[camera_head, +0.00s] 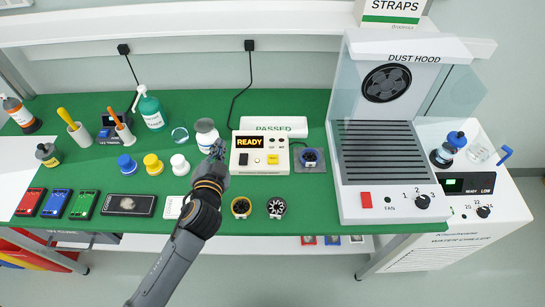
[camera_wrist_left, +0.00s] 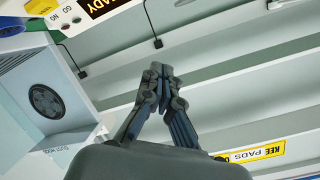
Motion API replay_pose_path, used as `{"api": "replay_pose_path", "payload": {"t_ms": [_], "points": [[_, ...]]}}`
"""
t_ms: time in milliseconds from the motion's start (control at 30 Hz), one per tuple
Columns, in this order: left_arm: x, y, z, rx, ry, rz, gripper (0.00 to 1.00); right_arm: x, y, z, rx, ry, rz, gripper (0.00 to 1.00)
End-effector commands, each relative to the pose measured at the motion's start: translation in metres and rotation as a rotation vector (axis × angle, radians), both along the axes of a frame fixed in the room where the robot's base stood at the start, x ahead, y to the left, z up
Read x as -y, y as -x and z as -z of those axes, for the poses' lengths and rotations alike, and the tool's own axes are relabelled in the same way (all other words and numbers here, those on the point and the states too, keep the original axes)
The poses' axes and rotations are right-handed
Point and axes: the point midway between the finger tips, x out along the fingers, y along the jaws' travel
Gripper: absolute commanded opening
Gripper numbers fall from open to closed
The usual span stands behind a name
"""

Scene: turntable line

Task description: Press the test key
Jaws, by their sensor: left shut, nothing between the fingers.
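The tester (camera_head: 240,168) is a cream box on the green mat, with a lit display (camera_head: 249,142) reading READY. A yellow key (camera_head: 272,159) sits on its top face below the display; I cannot read its label. In the left wrist view, part of the tester (camera_wrist_left: 75,14) and the yellow key (camera_wrist_left: 42,6) show upside down at the top edge. My left gripper (camera_head: 218,148) is shut and empty, just left of the tester and apart from the yellow key. In the left wrist view its fingertips (camera_wrist_left: 158,70) meet. My right gripper is not in view.
A white jar (camera_head: 206,132) stands close behind my left gripper. A round blue part (camera_head: 309,157) sits on the grey pad right of the tester. A PASSED tray (camera_head: 275,123) is behind. The dust hood (camera_head: 375,205) stands at the right. Coloured knobs (camera_head: 153,164) lie left.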

Motion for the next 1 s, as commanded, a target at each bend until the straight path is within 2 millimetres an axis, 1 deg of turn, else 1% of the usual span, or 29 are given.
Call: {"api": "replay_pose_path", "payload": {"t_ms": [33,133,167,200,267,300,333,367,400,467,500,533,567,600,667,700,767,800,900,1000], "points": [[0.013,-0.012,-0.02,0.075,-0.039,0.052,0.0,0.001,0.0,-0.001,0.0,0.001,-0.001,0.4],[0.046,-0.027,-0.055,0.221,-0.123,0.171,0.0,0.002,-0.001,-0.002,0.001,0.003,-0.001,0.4],[0.056,-0.03,-0.065,0.264,-0.151,0.211,0.0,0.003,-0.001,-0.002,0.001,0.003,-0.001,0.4],[0.071,-0.033,-0.078,0.322,-0.193,0.269,0.0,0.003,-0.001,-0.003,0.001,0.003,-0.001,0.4],[0.096,-0.036,-0.095,0.406,-0.262,0.365,0.0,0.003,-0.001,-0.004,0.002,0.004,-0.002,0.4],[0.114,-0.036,-0.104,0.46,-0.315,0.434,0.0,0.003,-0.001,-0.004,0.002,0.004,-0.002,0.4],[0.128,-0.035,-0.11,0.498,-0.358,0.491,0.0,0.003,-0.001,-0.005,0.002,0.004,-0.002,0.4],[0.142,-0.034,-0.115,0.536,-0.407,0.552,0.0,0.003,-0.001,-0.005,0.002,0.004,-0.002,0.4],[0.161,-0.032,-0.118,0.582,-0.479,0.64,0.0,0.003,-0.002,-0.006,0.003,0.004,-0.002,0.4],[0.186,-0.026,-0.116,0.632,-0.595,0.771,0.0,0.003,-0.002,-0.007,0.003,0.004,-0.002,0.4],[0.199,-0.024,-0.11,0.653,-0.676,0.857,0.0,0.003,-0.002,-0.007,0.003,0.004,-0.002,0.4],[0.208,-0.022,-0.104,0.663,-0.741,0.921,0.0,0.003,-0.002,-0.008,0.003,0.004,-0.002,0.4],[0.214,-0.02,-0.097,0.667,-0.808,0.983,0.0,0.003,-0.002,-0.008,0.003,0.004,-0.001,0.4],[0.22,-0.02,-0.085,0.662,-0.901,1.063,0.0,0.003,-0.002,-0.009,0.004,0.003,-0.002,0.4],[0.221,-0.022,-0.064,0.635,-1.044,1.173,0.0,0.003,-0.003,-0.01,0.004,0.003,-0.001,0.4],[0.218,-0.025,-0.051,0.605,-1.141,1.238,0.0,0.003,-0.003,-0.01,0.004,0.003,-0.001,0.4],[0.206,-0.033,-0.031,0.543,-1.281,1.317,0.0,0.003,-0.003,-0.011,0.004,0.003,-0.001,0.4],[0.196,-0.04,-0.019,0.493,-1.368,1.359,0.0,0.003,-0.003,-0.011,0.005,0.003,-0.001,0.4],[0.172,-0.053,-0.001,0.387,-1.522,1.419,0.0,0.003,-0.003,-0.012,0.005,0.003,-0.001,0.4],[0.153,-0.063,0.008,0.311,-1.618,1.444,0.0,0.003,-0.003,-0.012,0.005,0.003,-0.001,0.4]]}}
